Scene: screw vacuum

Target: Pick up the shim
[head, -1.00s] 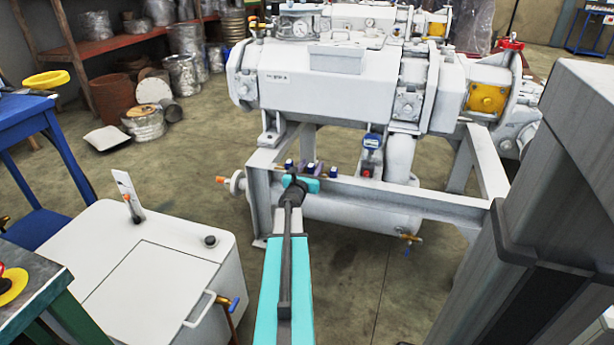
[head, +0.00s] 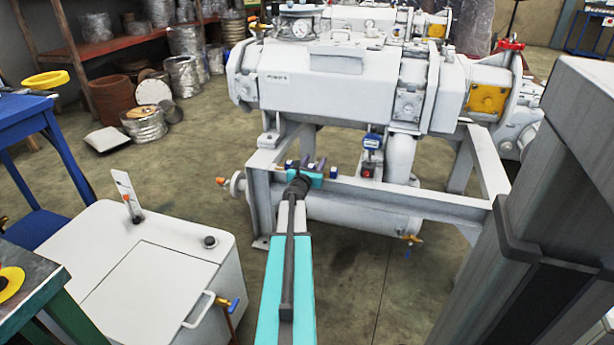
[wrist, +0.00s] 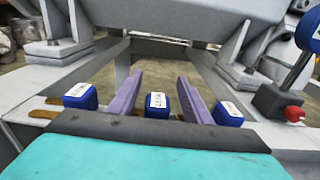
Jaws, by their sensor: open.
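Several small blue blocks with white labels stand in a row on the grey frame rail, with thin brass-coloured strips that look like shims showing beside them. In the wrist view the left block (wrist: 81,96), middle block (wrist: 157,105) and right block (wrist: 228,114) show. A brass strip (wrist: 42,113) lies beside the left block. My gripper (wrist: 160,77) is open, its purple fingers on either side of the middle block, with gaps visible. The middle block's lower part is hidden by my gripper body. In the head view my gripper (head: 315,164) is at the rail between the outer blocks.
A dial gauge (head: 371,142) on a base with a red knob stands right of the blocks on the rail (head: 420,197). The white vacuum machine (head: 325,85) rises behind. A white cabinet (head: 150,275) and blue table (head: 30,130) stand left.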

